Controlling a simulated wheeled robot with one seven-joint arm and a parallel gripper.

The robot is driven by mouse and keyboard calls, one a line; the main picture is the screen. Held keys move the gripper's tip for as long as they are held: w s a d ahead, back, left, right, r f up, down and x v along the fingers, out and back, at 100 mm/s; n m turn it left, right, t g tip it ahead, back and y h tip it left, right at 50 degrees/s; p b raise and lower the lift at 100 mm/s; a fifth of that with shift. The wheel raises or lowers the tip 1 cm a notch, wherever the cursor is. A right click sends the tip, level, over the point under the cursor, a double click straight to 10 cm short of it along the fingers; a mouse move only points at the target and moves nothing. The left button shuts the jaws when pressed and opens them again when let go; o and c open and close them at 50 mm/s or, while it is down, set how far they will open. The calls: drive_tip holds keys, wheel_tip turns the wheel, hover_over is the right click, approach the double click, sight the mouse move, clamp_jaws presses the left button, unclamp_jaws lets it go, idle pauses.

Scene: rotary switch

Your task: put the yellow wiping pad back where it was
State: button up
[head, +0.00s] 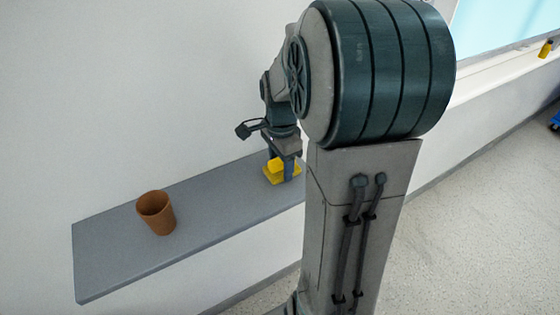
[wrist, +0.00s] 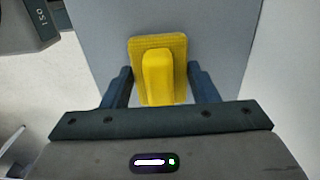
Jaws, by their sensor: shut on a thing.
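The yellow wiping pad (head: 279,172) is at the right part of the grey wall shelf in the head view, with my arm partly in front of it. In the wrist view the pad (wrist: 177,47) has a flat base and a raised handle block, and it lies between my two fingers. My gripper (head: 281,165) is shut on the pad's handle and points down. The pad is at or just above the shelf surface; I cannot tell if it touches. My gripper (wrist: 160,85) shows both dark fingers on either side of the handle in the wrist view.
The grey shelf (head: 110,245) runs along the white wall. A brown cup (head: 156,213) stands upright on its left part. The shelf between cup and pad is clear. A small yellow object (head: 546,48) sits on a ledge at the far right.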

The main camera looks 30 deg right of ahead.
drive_tip(key=shift+f, duration=0.2)
drive_tip(key=o, duration=0.9)
drive_tip(key=shift+o, duration=0.2)
wheel_tip(320, 180, up, 12)
drive_tip(key=s+a+f+n+t, duration=0.3)
drive_tip(key=s+a+f+n, duration=0.3)
drive_tip(key=s+a+n, duration=0.6)
drive_tip(key=n, duration=0.5)
drive_tip(key=shift+s+n, duration=0.25)
drive_tip(key=shift+n, duration=0.05)
